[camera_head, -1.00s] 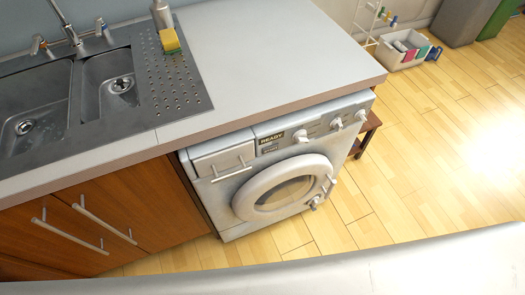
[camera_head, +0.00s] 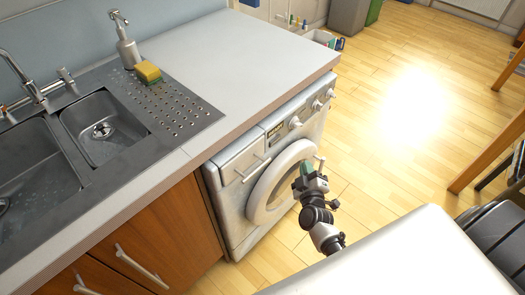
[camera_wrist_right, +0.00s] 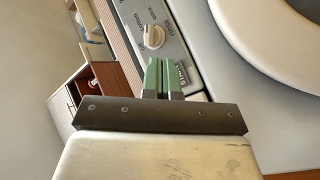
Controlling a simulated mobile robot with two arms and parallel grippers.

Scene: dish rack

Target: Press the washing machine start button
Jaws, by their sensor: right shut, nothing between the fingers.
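The white washing machine (camera_head: 232,205) stands under the counter, its round door (camera_head: 262,193) shut. Its control panel (camera_head: 284,125) has a small dark display (camera_head: 274,131) and several white knobs (camera_head: 295,123). My right gripper (camera_head: 304,172) is in front of the machine, overlapping the door's right side in the head view. In the right wrist view its green fingertips (camera_wrist_right: 163,75) are together and empty, close to the panel beside a small dark label (camera_wrist_right: 182,72) that seems to read START. A white knob (camera_wrist_right: 154,38) is just beyond. I cannot make out the button or any contact. My left gripper is out of view.
The grey counter (camera_head: 230,62) overhangs the machine's top. A sink (camera_head: 100,130), soap dispenser (camera_head: 125,45) and yellow sponge (camera_head: 147,72) are at left. Wooden furniture legs (camera_head: 490,155) stand at right. The floor (camera_head: 400,120) between is clear.

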